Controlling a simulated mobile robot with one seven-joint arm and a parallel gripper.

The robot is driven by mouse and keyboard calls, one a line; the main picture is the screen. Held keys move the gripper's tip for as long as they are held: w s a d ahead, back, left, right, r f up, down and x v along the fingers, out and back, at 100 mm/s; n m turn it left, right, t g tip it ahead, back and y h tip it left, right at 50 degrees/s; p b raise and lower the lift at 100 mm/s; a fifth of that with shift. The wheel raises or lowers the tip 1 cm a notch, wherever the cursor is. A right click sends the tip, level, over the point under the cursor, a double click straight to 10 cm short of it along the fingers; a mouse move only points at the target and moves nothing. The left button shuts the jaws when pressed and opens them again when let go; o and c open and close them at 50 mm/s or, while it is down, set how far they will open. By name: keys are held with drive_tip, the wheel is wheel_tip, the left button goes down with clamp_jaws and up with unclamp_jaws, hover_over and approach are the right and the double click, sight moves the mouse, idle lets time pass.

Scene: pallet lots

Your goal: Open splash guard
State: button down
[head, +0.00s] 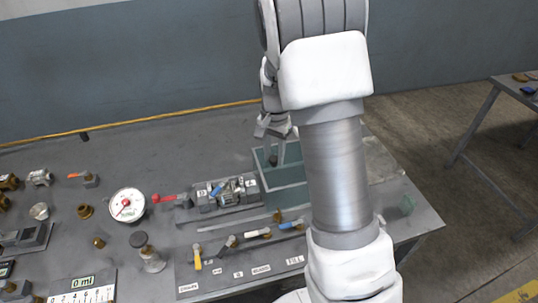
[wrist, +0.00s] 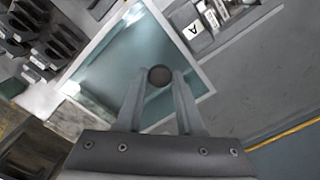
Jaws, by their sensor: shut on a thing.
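The splash guard is a teal, see-through panel with a pale rim; it shows in the head view (head: 289,187) behind my arm and in the wrist view (wrist: 118,50). A dark round knob (wrist: 160,75) sits between the fingertips of my gripper (wrist: 160,84) in the wrist view. My gripper (head: 275,147) is shut on this knob, over the far left part of the guard. My arm hides the guard's right side in the head view. I cannot tell whether the guard is lifted at all.
A valve block (head: 226,191) with coloured handles stands left of the guard. A round gauge (head: 126,205), brass fittings and a row of levers lie further left and in front. A teal piece (head: 408,205) stands at the right. A second table (head: 520,90) is far right.

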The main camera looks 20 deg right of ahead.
drive_tip(key=c, duration=0.5)
unclamp_jaws()
drive_tip(key=shift+r, duration=0.1)
wheel_tip(320, 180, up, 17)
drive_tip(key=shift+r+p, duration=0.15)
drive_tip(key=shift+p, duration=0.3)
drive_tip(key=s+a+r+n+t, duration=0.1)
drive_tip(key=s+n+t, duration=0.1)
drive_tip(key=s, duration=0.6)
drive_tip(key=s+a+r+n+t, duration=0.1)
drive_tip(key=s+n, duration=0.3)
drive_tip(key=s, duration=0.4)
drive_tip(key=s+a+r+n+t, duration=0.1)
drive_tip(key=s+a+n+t, duration=0.1)
drive_tip(key=s, duration=0.6)
drive_tip(key=shift+a+r+n+t, duration=0.25)
drive_tip(key=shift+a+n+t, duration=0.05)
drive_tip(key=shift+a+n, duration=0.35)
